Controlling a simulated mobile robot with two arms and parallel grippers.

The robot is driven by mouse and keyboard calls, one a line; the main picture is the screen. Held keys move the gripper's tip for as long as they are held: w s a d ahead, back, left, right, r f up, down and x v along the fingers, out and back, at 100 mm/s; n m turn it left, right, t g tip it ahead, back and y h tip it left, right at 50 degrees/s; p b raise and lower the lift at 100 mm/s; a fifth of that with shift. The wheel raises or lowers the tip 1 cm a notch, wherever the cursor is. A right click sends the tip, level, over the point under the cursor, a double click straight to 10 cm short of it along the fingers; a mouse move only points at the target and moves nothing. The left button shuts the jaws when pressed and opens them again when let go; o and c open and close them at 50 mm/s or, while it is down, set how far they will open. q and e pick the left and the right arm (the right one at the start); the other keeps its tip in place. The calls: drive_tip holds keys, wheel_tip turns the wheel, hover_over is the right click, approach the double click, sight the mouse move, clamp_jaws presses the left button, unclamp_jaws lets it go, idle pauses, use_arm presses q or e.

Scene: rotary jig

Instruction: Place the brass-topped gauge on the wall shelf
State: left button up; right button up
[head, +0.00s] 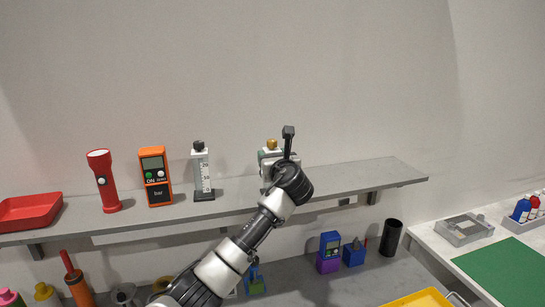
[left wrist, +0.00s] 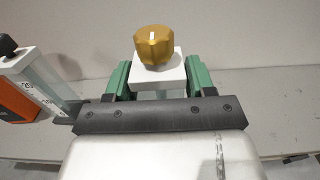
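The brass-topped gauge has a gold knob (head: 272,143) on a white block, seen at the shelf behind my left arm in the head view. In the left wrist view the brass-topped gauge (left wrist: 158,72) stands upright between the green fingers of my left gripper (left wrist: 159,85), which press against its sides. In the head view my left gripper (head: 268,160) is partly hidden by its own wrist. The gauge's lower part is hidden, so I cannot tell whether its base touches the wall shelf (head: 350,179). My right gripper is not in view.
A black-knobbed gauge (head: 202,172), an orange meter (head: 155,177), a red flashlight (head: 104,181) and a red tray (head: 30,211) stand left on the shelf. The shelf's right end is clear. Below are a black cup (head: 390,238) and a yellow tray (head: 420,299).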

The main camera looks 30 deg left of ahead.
use_arm(q)
drive_tip(key=shift+o, duration=1.4)
drive_tip(key=shift+d, duration=0.1)
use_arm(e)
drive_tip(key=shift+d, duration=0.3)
use_arm(q)
drive_tip(key=shift+s, duration=0.1)
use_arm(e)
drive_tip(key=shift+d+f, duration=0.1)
use_arm(q)
drive_tip(key=b+v, duration=0.4)
drive_tip(key=v, duration=0.8)
drive_tip(key=shift+b, duration=0.4)
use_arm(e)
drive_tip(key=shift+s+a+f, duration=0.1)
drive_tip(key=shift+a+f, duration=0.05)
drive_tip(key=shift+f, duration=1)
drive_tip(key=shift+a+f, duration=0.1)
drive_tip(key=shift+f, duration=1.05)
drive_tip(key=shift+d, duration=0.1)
